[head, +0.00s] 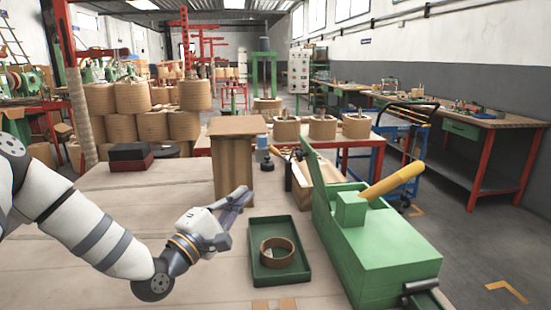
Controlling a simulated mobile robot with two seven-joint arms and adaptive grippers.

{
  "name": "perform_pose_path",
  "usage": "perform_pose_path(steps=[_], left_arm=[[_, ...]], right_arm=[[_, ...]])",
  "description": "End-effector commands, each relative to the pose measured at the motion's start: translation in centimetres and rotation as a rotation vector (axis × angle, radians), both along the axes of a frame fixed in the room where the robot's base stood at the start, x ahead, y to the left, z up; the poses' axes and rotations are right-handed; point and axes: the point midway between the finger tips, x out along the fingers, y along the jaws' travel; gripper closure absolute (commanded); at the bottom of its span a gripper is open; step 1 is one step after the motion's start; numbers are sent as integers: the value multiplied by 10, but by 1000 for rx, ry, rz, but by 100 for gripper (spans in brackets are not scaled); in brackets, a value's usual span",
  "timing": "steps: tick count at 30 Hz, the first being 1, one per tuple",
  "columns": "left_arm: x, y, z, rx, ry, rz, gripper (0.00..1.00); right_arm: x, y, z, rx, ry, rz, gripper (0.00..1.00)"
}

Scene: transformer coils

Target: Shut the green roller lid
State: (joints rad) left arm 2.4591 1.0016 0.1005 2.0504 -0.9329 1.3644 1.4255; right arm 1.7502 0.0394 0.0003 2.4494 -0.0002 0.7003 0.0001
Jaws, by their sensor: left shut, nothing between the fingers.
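The green roller unit (385,255) stands at the right of the table. A tall green flap (313,168), which looks like its lid, stands up steeply at its far left end, so it appears open. A yellow handle (390,183) slants up to the right from a small green block on top of the unit. My left gripper (243,194) is shut and empty. It is above the table, left of the unit and apart from the flap. My right gripper is not in view.
A green tray (264,280) holding a tan ring (277,252) lies between my left gripper and the unit. A tan block stand (234,165) stands behind my gripper. A dark red box (131,158) sits at the far left. The table's left part is mostly clear.

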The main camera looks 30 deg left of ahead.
Motion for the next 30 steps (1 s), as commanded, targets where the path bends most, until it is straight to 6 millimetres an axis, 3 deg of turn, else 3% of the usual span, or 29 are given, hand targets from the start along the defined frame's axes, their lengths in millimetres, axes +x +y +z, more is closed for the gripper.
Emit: perform_pose_path(steps=[5,16,21,30], left_arm=[[20,-3,3,4,2,-2,100],[98,-10,22,3,2,-2,100],[112,-30,36,2,-1,-3,100],[119,-39,40,0,0,1,100]], right_arm=[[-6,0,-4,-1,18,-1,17],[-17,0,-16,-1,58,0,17],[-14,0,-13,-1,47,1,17],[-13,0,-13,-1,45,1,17]])
